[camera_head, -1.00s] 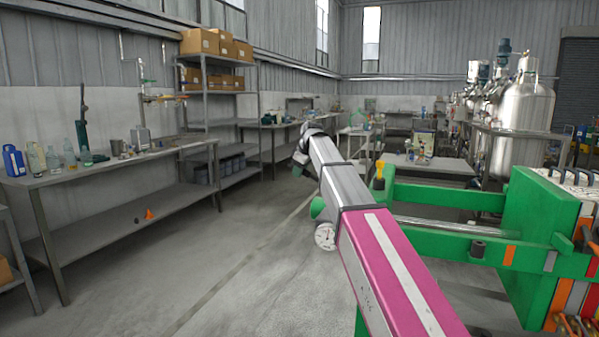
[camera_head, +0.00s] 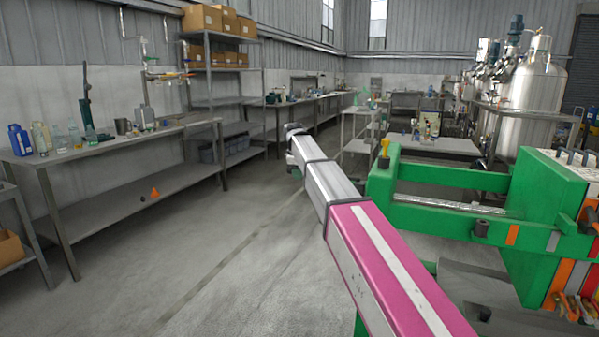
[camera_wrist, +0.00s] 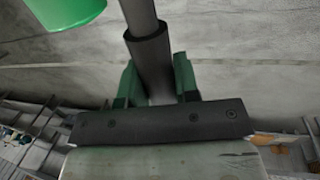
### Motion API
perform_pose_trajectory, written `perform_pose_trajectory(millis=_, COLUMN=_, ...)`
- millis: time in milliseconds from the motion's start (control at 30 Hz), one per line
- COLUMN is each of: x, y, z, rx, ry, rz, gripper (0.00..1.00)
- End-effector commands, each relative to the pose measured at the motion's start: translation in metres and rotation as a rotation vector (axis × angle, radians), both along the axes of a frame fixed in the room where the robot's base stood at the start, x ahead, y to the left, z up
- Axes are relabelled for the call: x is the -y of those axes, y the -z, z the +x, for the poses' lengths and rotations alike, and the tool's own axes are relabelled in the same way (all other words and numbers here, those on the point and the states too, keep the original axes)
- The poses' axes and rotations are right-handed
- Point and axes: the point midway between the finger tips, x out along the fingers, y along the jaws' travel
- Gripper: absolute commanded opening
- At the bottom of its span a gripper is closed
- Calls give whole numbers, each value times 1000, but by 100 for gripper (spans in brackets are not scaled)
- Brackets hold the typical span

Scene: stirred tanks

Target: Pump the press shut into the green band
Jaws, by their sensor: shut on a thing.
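The green press (camera_head: 520,225) stands at the right of the head view, with green side beams and a plate pack at its right end. In the wrist view, a dark rod with a thicker sleeve, which looks like the pump lever (camera_wrist: 151,48), runs down from the top into my gripper (camera_wrist: 156,84). My gripper is shut on it, with a green finger on each side. A green rounded part (camera_wrist: 65,10) shows at the upper left there. In the head view my arm hides the lever and most of my gripper. No pressure gauge or green band is visible now.
A metal bench (camera_head: 110,155) with bottles stands at the left, beside a shelf rack (camera_head: 220,95) with cardboard boxes. Steel tanks (camera_head: 535,95) stand at the back right. The floor between bench and press is clear.

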Motion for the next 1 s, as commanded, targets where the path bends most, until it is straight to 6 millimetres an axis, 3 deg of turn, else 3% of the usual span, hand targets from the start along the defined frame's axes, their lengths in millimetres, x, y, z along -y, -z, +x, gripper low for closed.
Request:
perform_pose_trajectory(millis=33, x=0, y=0, z=0, rx=-1, ry=0, rz=-1, gripper=0)
perform_pose_trajectory(millis=67, x=0, y=0, z=0, rx=-1, ry=0, rz=-1, gripper=33)
perform_pose_trajectory(millis=133, x=0, y=0, z=0, rx=-1, ry=0, rz=0, gripper=55)
perform_pose_trajectory(millis=567, x=-1, y=-10, z=-1, rx=0, ry=0, rz=1, gripper=55)
perform_pose_trajectory(millis=1000, x=-11, y=-85, z=-15, rx=0, ry=-4, rz=4, gripper=55)
